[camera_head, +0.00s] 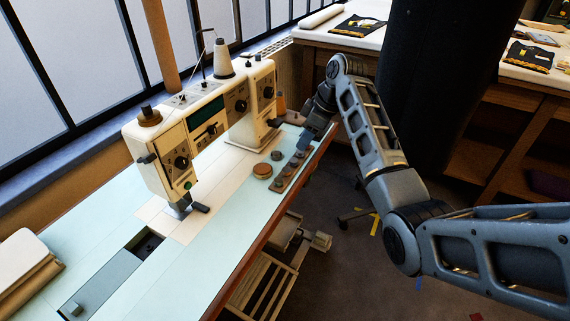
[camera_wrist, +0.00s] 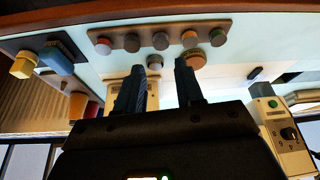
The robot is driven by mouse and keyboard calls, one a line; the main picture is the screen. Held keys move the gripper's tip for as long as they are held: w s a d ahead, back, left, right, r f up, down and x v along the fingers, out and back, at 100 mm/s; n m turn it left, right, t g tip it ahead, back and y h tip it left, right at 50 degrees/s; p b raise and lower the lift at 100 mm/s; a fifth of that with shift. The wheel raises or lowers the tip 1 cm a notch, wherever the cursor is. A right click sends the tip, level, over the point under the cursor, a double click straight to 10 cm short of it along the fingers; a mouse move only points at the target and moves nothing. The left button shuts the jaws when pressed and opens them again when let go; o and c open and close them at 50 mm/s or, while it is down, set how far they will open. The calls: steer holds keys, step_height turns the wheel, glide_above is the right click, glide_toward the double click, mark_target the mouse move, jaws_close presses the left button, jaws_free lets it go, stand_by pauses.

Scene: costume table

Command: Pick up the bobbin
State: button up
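Several small round bobbin-like pieces stand in a row on a brown strip (camera_wrist: 119,33) near the table edge in the wrist view; which one is the bobbin I cannot tell. My gripper (camera_head: 312,121) is above the table by the strip's far end. In the wrist view its two dark fingers (camera_wrist: 158,85) are apart, with nothing held between them.
In the wrist view, a yellow piece (camera_wrist: 23,65) and a blue block (camera_wrist: 57,60) lie at the left. The pale tabletop (camera_head: 110,210) has free room toward the front.

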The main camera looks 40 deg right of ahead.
mark_target(292, 159)
steer(key=shift+x, duration=3.85)
steer(key=shift+a, duration=0.15)
steer(key=shift+c, duration=0.5)
jaws_close()
